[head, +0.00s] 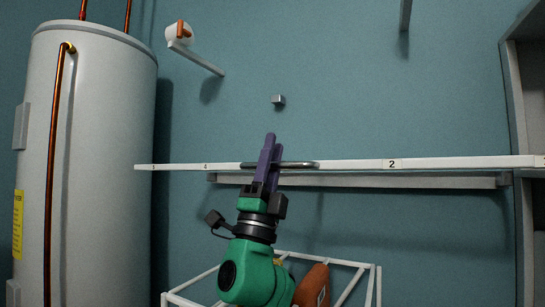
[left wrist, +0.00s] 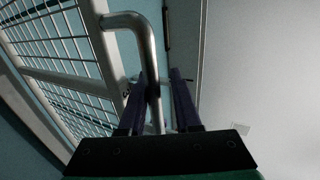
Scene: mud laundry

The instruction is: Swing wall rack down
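The wall rack shows edge-on in the head view as a long white numbered bar (head: 440,163), standing out roughly level across the picture. A grey metal handle (head: 300,164) is on its edge. My left gripper (head: 269,150) is at this handle, with its purple fingers pointing up across it. In the left wrist view the bent handle (left wrist: 145,45) runs down between the two fingers (left wrist: 160,85). A gap seems to show beside the right finger, so the fingers look open around the handle. The rack's wire grid (left wrist: 60,50) fills the left side there. My right gripper is not in view.
A white water heater (head: 95,150) with copper pipes stands at the left. A white wall ledge (head: 400,181) runs just below the rack. A small wall block (head: 279,100) sits above. A white frame (head: 345,265) is at the bottom, and a shelf unit (head: 515,90) is at the right.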

